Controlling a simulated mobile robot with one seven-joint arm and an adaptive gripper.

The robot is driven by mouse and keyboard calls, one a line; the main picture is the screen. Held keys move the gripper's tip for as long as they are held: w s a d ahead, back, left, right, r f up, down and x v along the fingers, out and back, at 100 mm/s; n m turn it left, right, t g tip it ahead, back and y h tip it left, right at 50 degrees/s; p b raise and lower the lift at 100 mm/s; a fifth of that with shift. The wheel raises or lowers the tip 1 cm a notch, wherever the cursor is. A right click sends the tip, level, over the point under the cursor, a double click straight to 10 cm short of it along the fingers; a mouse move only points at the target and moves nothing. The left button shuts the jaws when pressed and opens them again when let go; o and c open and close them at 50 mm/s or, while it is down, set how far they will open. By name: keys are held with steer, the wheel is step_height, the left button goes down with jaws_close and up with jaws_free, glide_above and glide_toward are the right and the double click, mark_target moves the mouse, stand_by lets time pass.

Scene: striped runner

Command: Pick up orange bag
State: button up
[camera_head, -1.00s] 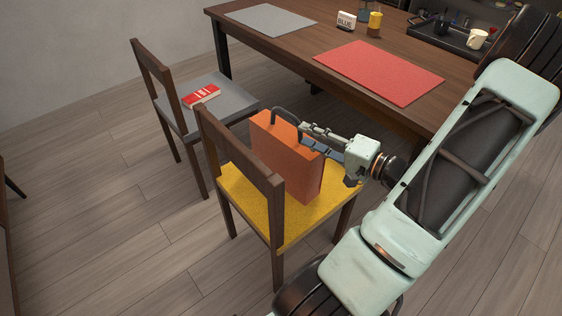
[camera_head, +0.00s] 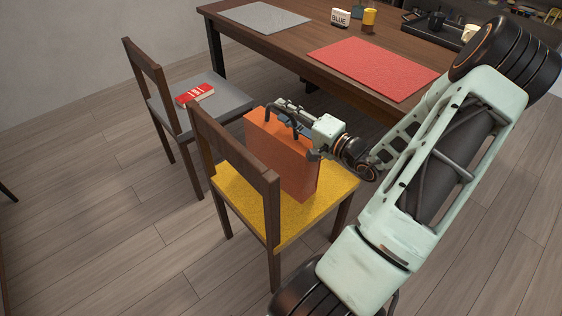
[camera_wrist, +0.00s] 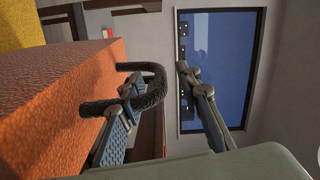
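The orange bag (camera_head: 285,155) stands upright on the yellow seat of the nearer chair; its side fills the left of the wrist view (camera_wrist: 50,90). Its dark looped handle (camera_wrist: 150,78) rises from the top. My gripper (camera_head: 285,108) is at the handle, just above the bag's top. In the wrist view my gripper (camera_wrist: 158,84) has its two fingers apart, so it is open. One finger overlaps the handle loop and the other is clear of it on the right. Whether a finger touches the handle I cannot tell.
The yellow-seated chair (camera_head: 238,190) has its backrest on the bag's left. A second chair (camera_head: 215,100) with a grey seat holds a red book (camera_head: 195,95). The wooden table (camera_head: 330,98) stands behind, with a red mat (camera_head: 372,68) and a grey mat (camera_head: 264,16).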

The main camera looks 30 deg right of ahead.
steer(key=shift+w+a, duration=0.1)
steer(key=shift+w, duration=0.25)
steer(key=shift+c, duration=0.5)
jaws_close()
steer(key=shift+r, duration=0.1)
